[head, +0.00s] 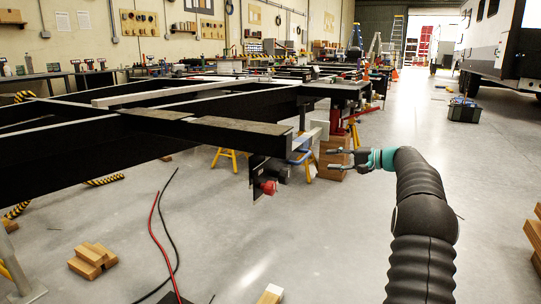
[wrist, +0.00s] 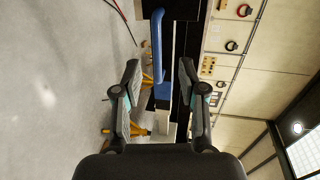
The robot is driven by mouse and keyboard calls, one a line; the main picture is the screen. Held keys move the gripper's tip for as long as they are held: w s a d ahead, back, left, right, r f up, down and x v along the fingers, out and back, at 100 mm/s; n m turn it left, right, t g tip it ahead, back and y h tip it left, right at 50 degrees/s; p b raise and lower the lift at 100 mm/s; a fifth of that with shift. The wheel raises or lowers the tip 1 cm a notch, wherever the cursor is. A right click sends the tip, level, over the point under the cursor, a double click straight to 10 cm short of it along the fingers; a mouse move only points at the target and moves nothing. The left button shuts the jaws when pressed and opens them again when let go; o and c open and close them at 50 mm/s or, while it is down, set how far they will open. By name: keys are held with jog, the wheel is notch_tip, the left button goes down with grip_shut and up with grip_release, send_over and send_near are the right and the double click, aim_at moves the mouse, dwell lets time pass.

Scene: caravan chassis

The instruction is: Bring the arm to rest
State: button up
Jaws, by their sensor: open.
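My gripper (head: 340,159) is at the end of my black sleeved arm, right of centre in the head view. It is open and empty, with its fingers pointing left toward the end of the chassis frame (head: 225,132). In the wrist view my gripper (wrist: 158,80) shows two dark fingers spread apart. Between and beyond them a blue handle-like part (wrist: 157,45) and a pale bar stand on the frame. I cannot tell the distance from the fingers to these parts, but no contact shows.
Stacked wooden blocks (head: 333,155) stand behind my gripper. Yellow stands (head: 228,158) are under the frame. Wood blocks (head: 93,260) and red and black cables (head: 160,235) lie on the floor at left. A caravan (head: 505,45) stands at back right.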

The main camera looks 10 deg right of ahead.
notch_tip(320, 180, down, 10)
jog(key=s+d+m+g+h, duration=0.1)
jog(key=m+h, duration=0.1)
jog(key=h, duration=0.1)
jog(key=s+a+f+g+h+p, duration=0.1)
jog(key=s+a+f+g+h, duration=0.25)
jog(key=s, duration=0.65)
jog(key=s+a+r+n+h+p, duration=0.2)
jog(key=s+a+r, duration=0.3)
jog(key=s, duration=0.8)
jog(key=s+a+r+n+h+p, duration=0.1)
jog(key=s+a+r+n+p, duration=0.3)
jog(key=s+a, duration=0.4)
jog(key=s+a+r+n+h+p, duration=0.2)
jog(key=s+a+r, duration=0.3)
jog(key=s, duration=1.2)
jog(key=shift+s+a+r+n+h+p, duration=0.3)
jog(key=shift+a+n+h+p, duration=0.1)
jog(key=shift+a+n, duration=0.4)
jog(key=shift+d, duration=0.1)
